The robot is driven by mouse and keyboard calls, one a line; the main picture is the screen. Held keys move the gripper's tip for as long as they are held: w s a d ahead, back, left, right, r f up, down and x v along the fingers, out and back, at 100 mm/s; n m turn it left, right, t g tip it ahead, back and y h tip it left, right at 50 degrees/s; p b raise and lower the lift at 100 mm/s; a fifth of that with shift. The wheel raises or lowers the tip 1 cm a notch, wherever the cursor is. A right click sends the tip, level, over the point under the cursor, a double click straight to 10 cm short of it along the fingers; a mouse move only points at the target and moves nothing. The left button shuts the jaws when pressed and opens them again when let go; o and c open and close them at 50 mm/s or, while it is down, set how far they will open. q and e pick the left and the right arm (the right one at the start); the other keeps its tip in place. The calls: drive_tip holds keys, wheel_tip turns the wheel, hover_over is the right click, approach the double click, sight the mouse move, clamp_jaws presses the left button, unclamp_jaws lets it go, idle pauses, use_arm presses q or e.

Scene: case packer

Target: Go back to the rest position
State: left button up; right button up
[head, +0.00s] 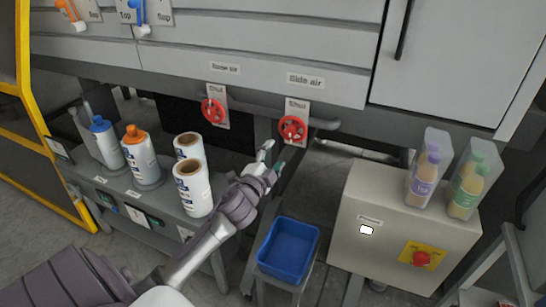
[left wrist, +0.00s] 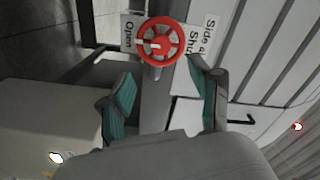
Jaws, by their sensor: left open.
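My left gripper (head: 268,160) is raised in front of the machine, below and left of the red side-air valve wheel (head: 292,129). In the left wrist view the gripper (left wrist: 163,100) has its two teal-padded fingers spread wide with nothing between them. The red wheel (left wrist: 161,41) shows there just beyond the fingertips, apart from them. Its sign shows "Open" on one side and "Shut" on the other. My left arm comes in from the bottom left of the head view. My right gripper is in neither view.
Below the arm is a blue bin (head: 288,250) on a stand. At right, a beige box (head: 370,220) bears a red button and two clear holders with bottles. At left, a grey shelf (head: 120,208) carries bottles and white rolls. A second red wheel (head: 213,111) is left of the first.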

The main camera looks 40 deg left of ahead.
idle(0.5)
